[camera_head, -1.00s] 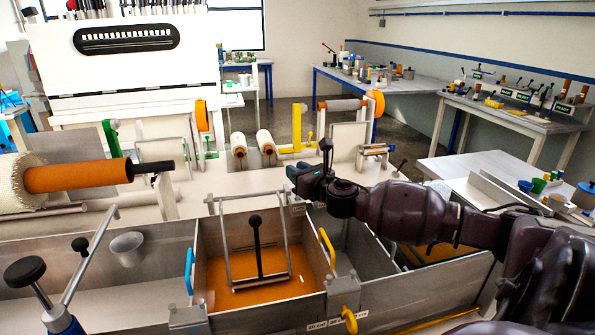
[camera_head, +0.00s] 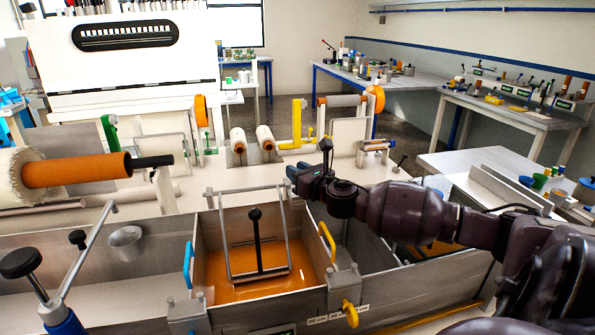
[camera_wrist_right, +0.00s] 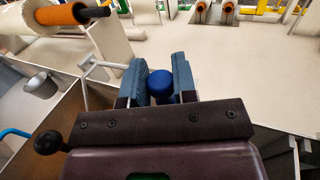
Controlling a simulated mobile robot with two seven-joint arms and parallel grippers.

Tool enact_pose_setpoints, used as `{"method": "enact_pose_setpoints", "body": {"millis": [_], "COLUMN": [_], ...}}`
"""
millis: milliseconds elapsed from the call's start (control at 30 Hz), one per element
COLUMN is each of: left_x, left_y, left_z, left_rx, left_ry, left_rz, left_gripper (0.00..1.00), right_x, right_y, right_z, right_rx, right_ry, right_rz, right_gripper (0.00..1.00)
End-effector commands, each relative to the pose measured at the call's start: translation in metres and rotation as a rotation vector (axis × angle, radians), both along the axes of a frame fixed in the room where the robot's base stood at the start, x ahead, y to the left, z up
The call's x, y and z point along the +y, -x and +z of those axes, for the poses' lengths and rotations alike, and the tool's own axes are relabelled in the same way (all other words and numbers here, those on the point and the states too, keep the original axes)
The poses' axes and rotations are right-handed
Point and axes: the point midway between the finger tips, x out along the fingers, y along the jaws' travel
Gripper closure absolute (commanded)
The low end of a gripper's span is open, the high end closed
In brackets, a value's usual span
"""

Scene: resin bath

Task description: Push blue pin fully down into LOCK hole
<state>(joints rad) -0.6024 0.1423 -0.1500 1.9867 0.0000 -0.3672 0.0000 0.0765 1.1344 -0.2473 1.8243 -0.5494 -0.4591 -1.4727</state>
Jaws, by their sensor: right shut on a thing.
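My right gripper (camera_head: 297,172) is at the back right corner of the orange bath, by the end of the metal frame's bar. In the right wrist view its two blue-grey fingers (camera_wrist_right: 160,84) are closed on the sides of the blue pin (camera_wrist_right: 161,85), whose round top shows between them. The pin's lower part is hidden, and I cannot tell how deep it sits. The LOCK hole is hidden by the gripper. My left gripper is not in view.
The metal frame (camera_head: 229,234) with a black-knobbed handle (camera_head: 257,236) stands in the orange bath (camera_head: 232,290). A yellow handle (camera_head: 326,241) and a blue handle (camera_head: 188,265) flank it.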

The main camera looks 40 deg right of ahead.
Motion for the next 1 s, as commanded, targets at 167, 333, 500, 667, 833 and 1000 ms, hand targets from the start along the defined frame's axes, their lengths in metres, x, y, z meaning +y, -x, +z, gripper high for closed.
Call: {"method": "enact_pose_setpoints", "body": {"millis": [167, 333, 500, 667, 833, 1000], "left_x": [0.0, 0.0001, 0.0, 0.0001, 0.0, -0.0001], "left_y": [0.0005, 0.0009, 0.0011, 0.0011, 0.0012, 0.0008], "left_z": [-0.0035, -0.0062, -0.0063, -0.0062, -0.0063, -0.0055], "left_rx": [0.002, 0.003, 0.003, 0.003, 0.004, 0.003], "left_ry": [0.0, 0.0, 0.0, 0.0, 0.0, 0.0], "left_rz": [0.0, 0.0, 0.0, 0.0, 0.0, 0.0], "left_gripper": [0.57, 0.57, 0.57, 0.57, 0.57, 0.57], "right_x": [-0.0001, -0.0001, 0.0, 0.0, 0.0, 0.0002], "right_y": [0.0, 0.0, 0.0, 0.0, 0.0, 0.0039], "right_z": [-0.0044, -0.0079, -0.0081, -0.0081, -0.0083, -0.0089], "right_rx": [0.0, 0.0, 0.0, 0.0, 0.0, 0.001], "right_ry": [0.0, 0.001, 0.001, 0.001, 0.001, 0.001], "right_rz": [0.0, 0.0, 0.0, 0.0, 0.0, 0.0], "right_gripper": [1.0, 1.0, 0.59, 0.44, 0.44, 0.44]}}
